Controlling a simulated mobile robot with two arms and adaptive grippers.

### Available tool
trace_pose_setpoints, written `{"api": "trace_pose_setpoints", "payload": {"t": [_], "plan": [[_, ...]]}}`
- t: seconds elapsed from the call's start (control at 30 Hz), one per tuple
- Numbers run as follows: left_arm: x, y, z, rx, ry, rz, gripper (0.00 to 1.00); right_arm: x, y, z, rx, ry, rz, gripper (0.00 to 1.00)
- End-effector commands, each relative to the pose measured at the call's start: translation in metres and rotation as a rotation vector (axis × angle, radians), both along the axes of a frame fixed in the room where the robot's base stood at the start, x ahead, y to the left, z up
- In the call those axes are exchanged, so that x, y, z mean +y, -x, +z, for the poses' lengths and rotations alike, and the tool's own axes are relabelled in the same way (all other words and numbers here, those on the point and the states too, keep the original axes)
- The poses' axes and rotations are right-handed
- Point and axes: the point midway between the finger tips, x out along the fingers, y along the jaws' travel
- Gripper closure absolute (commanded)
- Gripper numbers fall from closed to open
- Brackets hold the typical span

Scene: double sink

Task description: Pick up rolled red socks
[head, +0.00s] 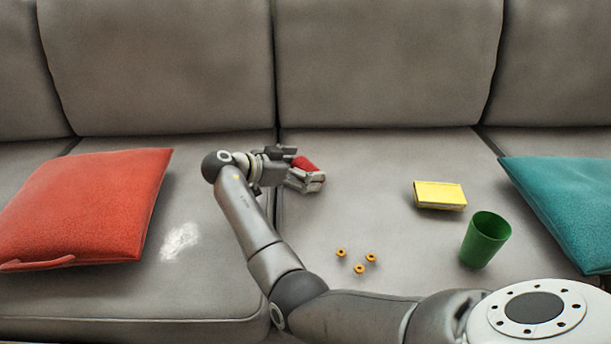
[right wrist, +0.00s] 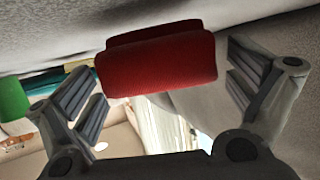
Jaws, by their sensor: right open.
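The rolled red socks (head: 304,163) lie on the sofa seat cushion, just right of the seam between two seats. In the right wrist view the red roll (right wrist: 157,62) is between and just beyond the two fingers. My right gripper (head: 308,168) is open around the socks, with a finger on either side. In the right wrist view the right gripper (right wrist: 168,95) shows gaps between both fingers and the roll. In the head view the fingers partly hide the socks. My left gripper is in neither view.
A red pillow (head: 90,208) lies left, near a white patch (head: 180,241). A yellow block (head: 440,195), a green cup (head: 485,239) and a teal pillow (head: 565,205) are at the right. Small orange rings (head: 359,269) lie in front. The sofa backrest (head: 390,65) rises behind.

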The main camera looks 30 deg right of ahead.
Motion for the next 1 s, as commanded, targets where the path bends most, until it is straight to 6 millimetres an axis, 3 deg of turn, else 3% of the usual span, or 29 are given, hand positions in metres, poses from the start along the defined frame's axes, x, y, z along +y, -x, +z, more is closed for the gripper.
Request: {"api": "trace_pose_setpoints", "payload": {"t": [0.13, 0.5, 0.77, 0.9, 1.0], "plan": [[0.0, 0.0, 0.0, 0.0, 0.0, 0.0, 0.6, 0.0, 0.0, 0.0, 0.0, 0.0, 0.0, 0.0], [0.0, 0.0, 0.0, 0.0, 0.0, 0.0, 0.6, 0.001, 0.0, 0.0, 0.0, 0.0, 0.0, 0.46], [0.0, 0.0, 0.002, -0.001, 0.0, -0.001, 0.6, 0.001, 0.0, 0.003, -0.001, 0.001, 0.001, 0.46], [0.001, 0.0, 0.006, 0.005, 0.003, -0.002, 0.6, 0.0, 0.0, 0.018, -0.003, 0.001, 0.0, 0.46], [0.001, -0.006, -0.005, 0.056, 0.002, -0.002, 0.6, 0.0, 0.0, 0.035, -0.004, 0.001, -0.001, 0.46]]}}
